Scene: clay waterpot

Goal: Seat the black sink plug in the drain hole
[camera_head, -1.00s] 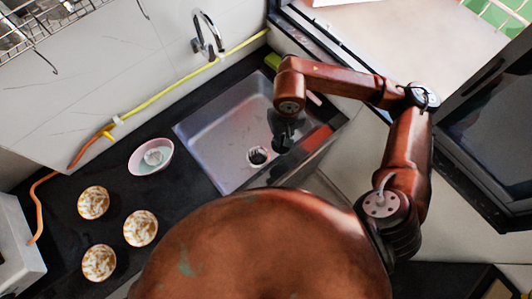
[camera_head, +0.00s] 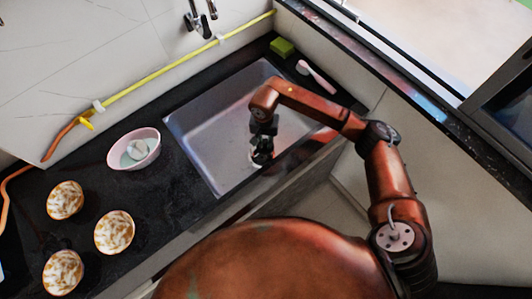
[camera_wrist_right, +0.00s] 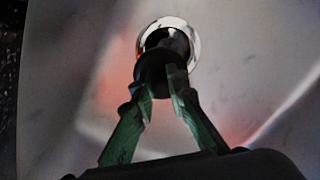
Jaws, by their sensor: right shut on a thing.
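My right gripper (camera_head: 262,158) is down inside the grey sink (camera_head: 205,125). In the right wrist view, its two green-lit fingers (camera_wrist_right: 155,103) are shut on the black sink plug (camera_wrist_right: 158,66). The plug is at the fingertips and overlaps the near part of the drain hole's pale metal ring (camera_wrist_right: 192,42). The dark drain opening shows just beyond the plug. I cannot tell whether the plug touches the ring or hangs above it. In the head view the gripper covers most of the drain, and the plug cannot be made out. My left gripper is not in view.
A pink-rimmed bowl (camera_head: 124,157) with a white thing in it stands left of the sink. Several patterned round items (camera_head: 114,232) are on the black counter. A green sponge (camera_head: 282,46) and a pink-and-white brush (camera_head: 318,77) lie behind the sink's right end. A tap (camera_head: 201,20) is on the wall.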

